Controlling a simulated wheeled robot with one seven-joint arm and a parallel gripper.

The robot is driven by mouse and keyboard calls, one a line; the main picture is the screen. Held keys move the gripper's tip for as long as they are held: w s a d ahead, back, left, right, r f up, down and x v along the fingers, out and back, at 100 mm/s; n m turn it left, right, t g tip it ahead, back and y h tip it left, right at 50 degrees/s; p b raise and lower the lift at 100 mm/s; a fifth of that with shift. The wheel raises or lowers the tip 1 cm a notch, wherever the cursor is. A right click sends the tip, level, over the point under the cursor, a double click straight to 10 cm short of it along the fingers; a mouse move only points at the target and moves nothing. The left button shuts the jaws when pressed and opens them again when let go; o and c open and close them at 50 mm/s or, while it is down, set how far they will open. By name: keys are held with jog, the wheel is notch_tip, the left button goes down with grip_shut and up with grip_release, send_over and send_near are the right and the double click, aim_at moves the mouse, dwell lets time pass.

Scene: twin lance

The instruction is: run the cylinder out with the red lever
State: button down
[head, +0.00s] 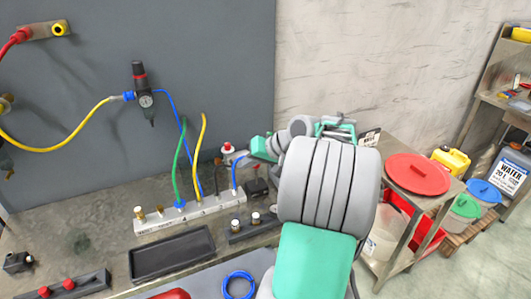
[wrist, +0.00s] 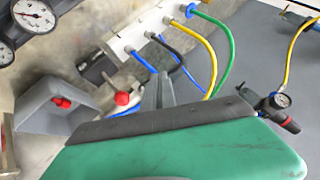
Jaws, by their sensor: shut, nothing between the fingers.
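A red ball knob (wrist: 122,99), which looks like the lever's end, shows in the wrist view just left of my gripper. A red knob on a pale fitting (head: 228,148) also shows in the head view, beside the gripper's tip. My gripper (wrist: 165,90) is shut and empty, its grey fingers pointing toward the manifold with a small gap to the red knob in the picture. I cannot make out the cylinder in either view.
A white manifold (head: 185,212) with green, yellow and blue hoses stands close to my gripper. A grey box with a red button (wrist: 60,103) and gauges (wrist: 30,14) lie to the left in the wrist view. A black tray (head: 172,255) lies in front of the manifold.

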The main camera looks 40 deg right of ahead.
jog(key=s+d+r+m+t, duration=0.35)
jog(key=s+d, duration=0.65)
jog(key=d, duration=0.5)
send_over(256, 173)
jog(key=s+d, duration=0.3)
notch_tip(256, 173, down, 7)
jog(key=shift+a+n, duration=0.15)
jog(key=shift+n, duration=0.3)
